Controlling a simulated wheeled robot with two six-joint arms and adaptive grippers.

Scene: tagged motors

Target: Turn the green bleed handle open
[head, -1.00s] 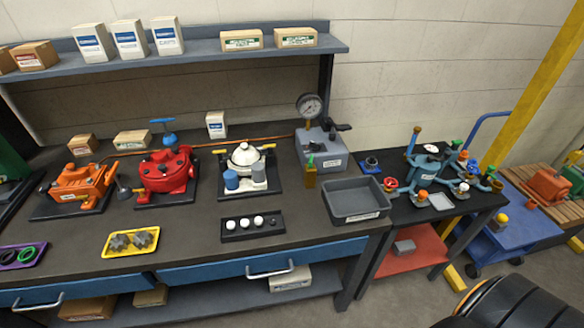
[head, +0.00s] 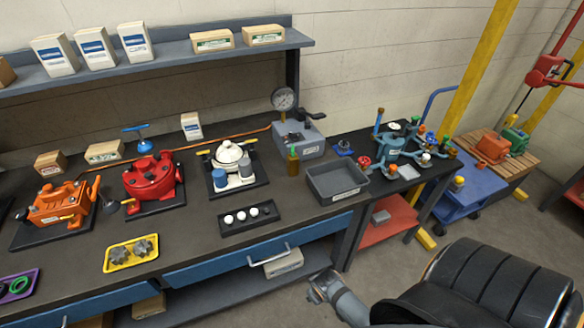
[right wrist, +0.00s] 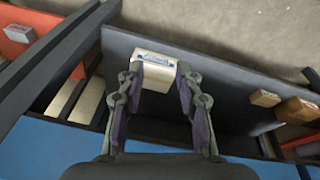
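A blue valve assembly (head: 393,150) stands on the small dark table right of the bench. It has small coloured knobs, and a green knob or handle (head: 445,140) shows at its right side. Which green part is the bleed handle is too small to tell. My right gripper (right wrist: 158,82) is open and empty in the right wrist view, above a white labelled box (right wrist: 153,73) on the lower shelf. My left gripper is not in view.
A grey tray (head: 318,194) sits at the bench's right end. The red pump (head: 152,182), orange pump (head: 57,205) and white-topped unit (head: 230,155) stand along the bench. A blue cart (head: 468,190) stands at the right. Blue drawers (head: 240,258) front the bench.

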